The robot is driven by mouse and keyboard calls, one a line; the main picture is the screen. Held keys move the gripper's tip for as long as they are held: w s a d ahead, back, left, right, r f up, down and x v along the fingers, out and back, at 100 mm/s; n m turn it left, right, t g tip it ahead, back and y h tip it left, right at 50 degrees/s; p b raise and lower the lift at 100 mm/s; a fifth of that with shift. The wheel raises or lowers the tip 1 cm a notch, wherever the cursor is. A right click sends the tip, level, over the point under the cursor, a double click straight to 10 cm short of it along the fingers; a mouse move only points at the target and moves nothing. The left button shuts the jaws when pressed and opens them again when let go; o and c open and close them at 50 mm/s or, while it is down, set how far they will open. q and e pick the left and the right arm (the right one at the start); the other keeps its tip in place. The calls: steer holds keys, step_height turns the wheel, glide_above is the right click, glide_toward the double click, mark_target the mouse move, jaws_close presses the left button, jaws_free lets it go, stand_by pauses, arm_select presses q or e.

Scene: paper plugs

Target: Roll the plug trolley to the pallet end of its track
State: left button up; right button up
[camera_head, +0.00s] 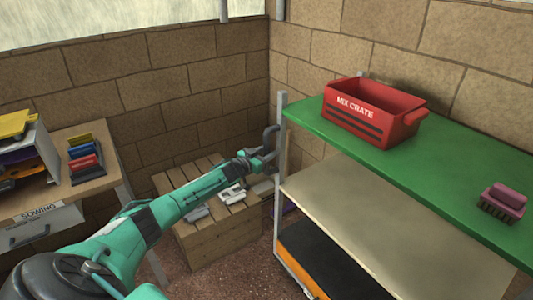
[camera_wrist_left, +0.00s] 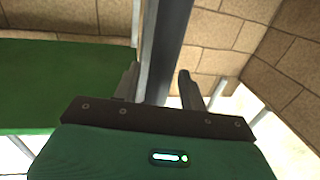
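A tall rack with a green top shelf (camera_head: 455,165), lower beige shelf and grey corner post (camera_head: 281,125) stands at the right; it may be the plug trolley, but I see no wheels or track. The slatted wooden pallet (camera_head: 215,240) stands in the back corner, left of the rack. My left gripper (camera_head: 268,150) is at the rack's near-left post, its arm reaching over the pallet. In the left wrist view my left gripper (camera_wrist_left: 159,88) has its fingers apart, with a grey post (camera_wrist_left: 168,45) showing between them. I cannot tell whether they touch it. My right gripper is out of view.
A red mix crate (camera_head: 372,112) and a pink brush (camera_head: 503,200) sit on the green shelf. Several small grey items, one pale (camera_head: 232,194), lie on the pallet. Brick walls close the back.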

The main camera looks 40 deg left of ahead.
arm_select(q)
steer(key=shift+s, duration=0.15)
steer(key=s+a, duration=0.2)
steer(key=s, duration=1.1)
steer(key=shift+s, duration=0.2)
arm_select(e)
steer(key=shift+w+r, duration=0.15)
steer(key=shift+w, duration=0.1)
arm_select(q)
steer(key=shift+f, duration=0.1)
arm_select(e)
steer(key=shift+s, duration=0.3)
